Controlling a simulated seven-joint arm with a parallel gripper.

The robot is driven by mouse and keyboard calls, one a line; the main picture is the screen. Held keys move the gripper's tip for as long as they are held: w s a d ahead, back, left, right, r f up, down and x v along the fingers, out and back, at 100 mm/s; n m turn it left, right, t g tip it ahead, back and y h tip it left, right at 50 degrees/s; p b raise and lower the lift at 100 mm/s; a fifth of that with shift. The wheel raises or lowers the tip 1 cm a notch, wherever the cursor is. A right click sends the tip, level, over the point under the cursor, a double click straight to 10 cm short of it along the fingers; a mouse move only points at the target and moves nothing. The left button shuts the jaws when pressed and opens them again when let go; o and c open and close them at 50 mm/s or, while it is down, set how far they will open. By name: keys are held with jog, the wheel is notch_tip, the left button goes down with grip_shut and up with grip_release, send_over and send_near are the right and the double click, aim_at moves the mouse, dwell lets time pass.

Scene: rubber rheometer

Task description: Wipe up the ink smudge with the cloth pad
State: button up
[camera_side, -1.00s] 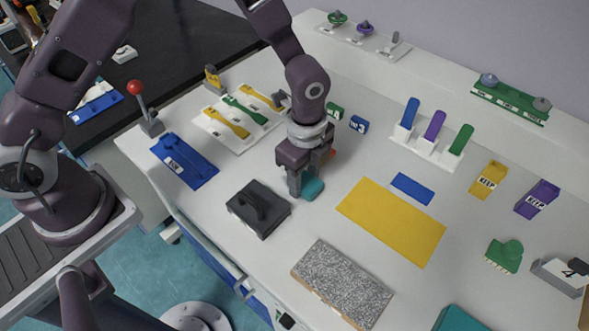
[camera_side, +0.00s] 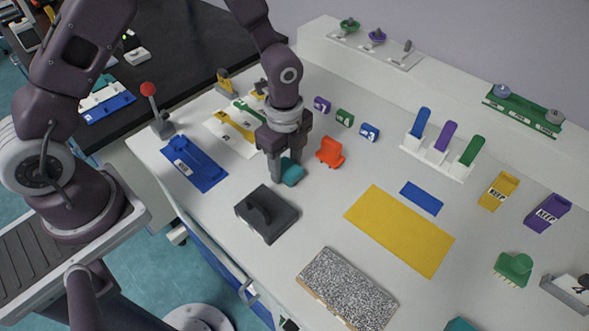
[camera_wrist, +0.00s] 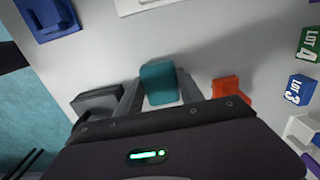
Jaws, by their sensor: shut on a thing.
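My gripper (camera_side: 283,172) is shut on a teal cloth pad (camera_side: 292,172) and points down, low over the white bench. The pad also shows between the two fingers in the wrist view (camera_wrist: 158,83). I cannot tell whether the pad touches the bench top. I see no ink smudge in either view; the area under the pad and gripper is hidden.
An orange block (camera_side: 330,152) stands just right of my gripper, and a black block with a handle (camera_side: 266,213) stands in front. The white card with yellow and green tools (camera_side: 228,132) lies behind left. A yellow mat (camera_side: 400,230) lies at right.

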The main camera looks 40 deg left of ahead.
jog(key=shift+d+r, duration=0.1)
jog(key=shift+r, duration=3.9)
